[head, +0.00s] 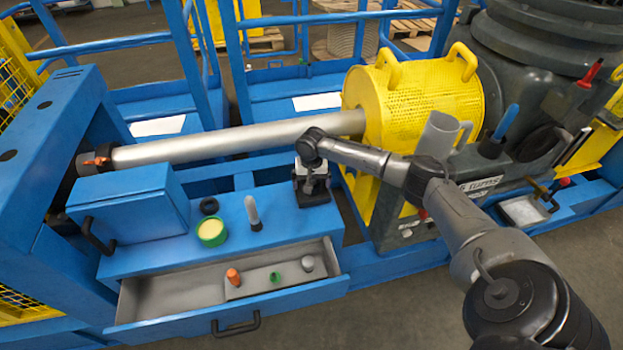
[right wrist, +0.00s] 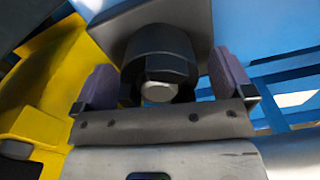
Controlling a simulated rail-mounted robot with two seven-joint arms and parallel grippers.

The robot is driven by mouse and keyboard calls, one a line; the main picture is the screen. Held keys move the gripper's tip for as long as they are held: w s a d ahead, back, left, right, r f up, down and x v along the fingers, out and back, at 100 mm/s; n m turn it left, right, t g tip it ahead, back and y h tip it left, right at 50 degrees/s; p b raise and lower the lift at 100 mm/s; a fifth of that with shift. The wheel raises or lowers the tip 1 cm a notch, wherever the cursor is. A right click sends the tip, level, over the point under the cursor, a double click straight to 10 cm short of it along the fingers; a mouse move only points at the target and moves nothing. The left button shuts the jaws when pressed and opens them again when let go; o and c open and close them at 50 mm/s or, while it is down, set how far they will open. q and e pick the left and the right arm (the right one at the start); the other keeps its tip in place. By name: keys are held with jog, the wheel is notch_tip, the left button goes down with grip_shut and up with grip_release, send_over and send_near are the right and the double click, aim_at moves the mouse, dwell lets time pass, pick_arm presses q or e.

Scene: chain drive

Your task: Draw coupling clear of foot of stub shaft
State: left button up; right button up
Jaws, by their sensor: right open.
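In the right wrist view a dark round part (right wrist: 158,48), which looks like the coupling, stands between my right gripper's two purple-grey pads (right wrist: 163,70). A pale rounded end (right wrist: 158,91), possibly the stub shaft's foot, shows in its opening. The pads are apart, with a visible gap on the right side; contact on the left is unclear. In the head view my right gripper (head: 311,187) is low over the right end of the blue bench top, and the coupling cannot be made out there. My left gripper is not in view.
A long silver shaft (head: 235,140) runs behind the bench into a yellow perforated guard (head: 425,95). A blue box (head: 130,205), black ring (head: 209,205), yellow-green tin (head: 211,232) and grey-tipped tool (head: 252,212) stand on the bench. The drawer (head: 180,322) below is open.

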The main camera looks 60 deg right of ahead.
jog(key=shift+f, duration=0.1)
jog(key=shift+c, duration=0.5)
jog(key=c, duration=1.5)
